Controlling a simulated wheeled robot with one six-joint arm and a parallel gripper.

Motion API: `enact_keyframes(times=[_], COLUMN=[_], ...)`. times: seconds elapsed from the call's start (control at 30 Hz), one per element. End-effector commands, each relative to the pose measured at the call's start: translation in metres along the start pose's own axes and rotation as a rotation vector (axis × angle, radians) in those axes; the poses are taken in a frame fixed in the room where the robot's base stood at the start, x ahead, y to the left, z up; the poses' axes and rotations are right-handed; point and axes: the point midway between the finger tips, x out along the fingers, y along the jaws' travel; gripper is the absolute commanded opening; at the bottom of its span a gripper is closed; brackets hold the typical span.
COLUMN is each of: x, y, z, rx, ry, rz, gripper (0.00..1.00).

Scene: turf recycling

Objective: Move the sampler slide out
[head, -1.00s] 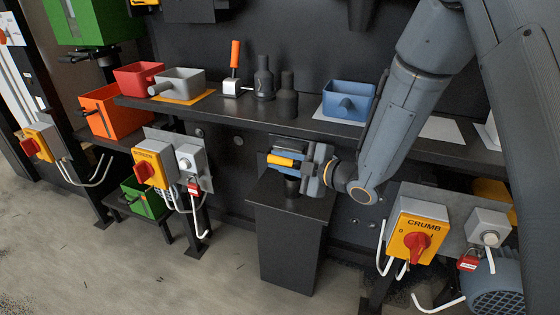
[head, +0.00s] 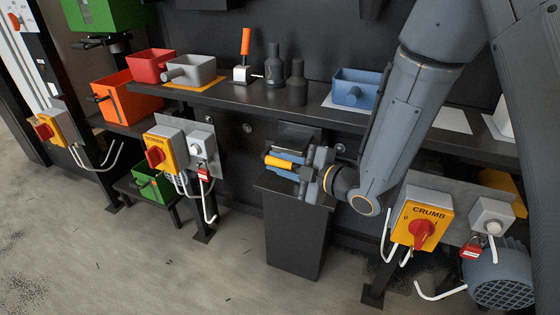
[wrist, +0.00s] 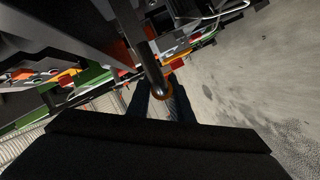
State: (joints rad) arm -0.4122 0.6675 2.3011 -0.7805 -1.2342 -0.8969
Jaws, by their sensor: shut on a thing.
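The sampler slide appears to be the part with the yellow handle (head: 279,162), in front of the dark wall housing (head: 297,136) below the bench. My gripper (head: 300,172) is shut on the sampler slide from the right, above the black pedestal bin (head: 296,225). The jaws hide part of the slide, so I cannot tell how far it stands out of the housing. In the wrist view, my gripper (wrist: 160,105) closes around a dark rod (wrist: 150,66) with an orange-brown end.
The bench (head: 240,95) above carries a grey scoop (head: 192,70), dark bottles (head: 297,85) and a blue scoop (head: 357,88). A yellow CRUMB switch box (head: 425,215) stands right of the pedestal, another switch box (head: 163,148) left. The floor in front is clear.

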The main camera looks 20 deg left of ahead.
Motion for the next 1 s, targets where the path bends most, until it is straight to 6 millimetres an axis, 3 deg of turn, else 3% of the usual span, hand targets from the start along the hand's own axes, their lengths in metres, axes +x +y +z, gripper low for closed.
enact_keyframes(times=[0.03, 0.07, 0.17, 0.57, 1.0], x=[-0.002, -0.001, -0.001, -0.008, -0.072], y=[-0.004, -0.004, -0.004, -0.002, -0.002], z=[-0.002, -0.002, -0.003, -0.001, -0.001], rx=[0.005, 0.005, 0.005, 0.004, 0.004], ry=[0.002, 0.003, 0.003, -0.001, -0.001], rz=[-0.007, -0.007, -0.008, -0.005, -0.004], gripper=[0.00, 0.21, 0.38, 0.38, 0.38])
